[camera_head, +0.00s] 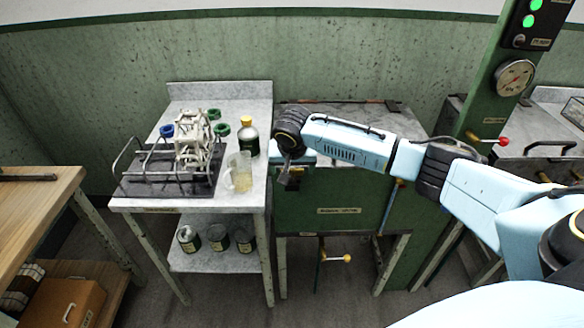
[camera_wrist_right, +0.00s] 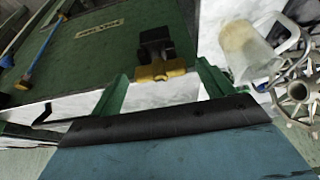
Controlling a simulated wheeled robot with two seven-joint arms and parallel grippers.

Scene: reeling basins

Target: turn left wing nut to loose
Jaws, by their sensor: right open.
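A yellow wing nut (camera_wrist_right: 160,71) on a black clamp shows in the right wrist view, near the edge of the green basin front (camera_wrist_right: 75,55). I take it for the left wing nut; in the head view my right gripper and wrist seem to hide it. My right gripper (camera_head: 289,181) hangs at the left end of the basin in the head view. In the wrist view its two green fingers are apart, one on each side of the wing nut as seen from there. Whether they touch it I cannot tell. My left gripper is not in view.
A marble side table (camera_head: 254,195) stands left of the basin with a clear jug (camera_head: 241,180), a yellow-capped bottle (camera_head: 248,140) and a pale reeling frame (camera_head: 190,150). A green post with a gauge (camera_head: 514,78) stands at right. A wooden bench (camera_head: 40,190) is far left.

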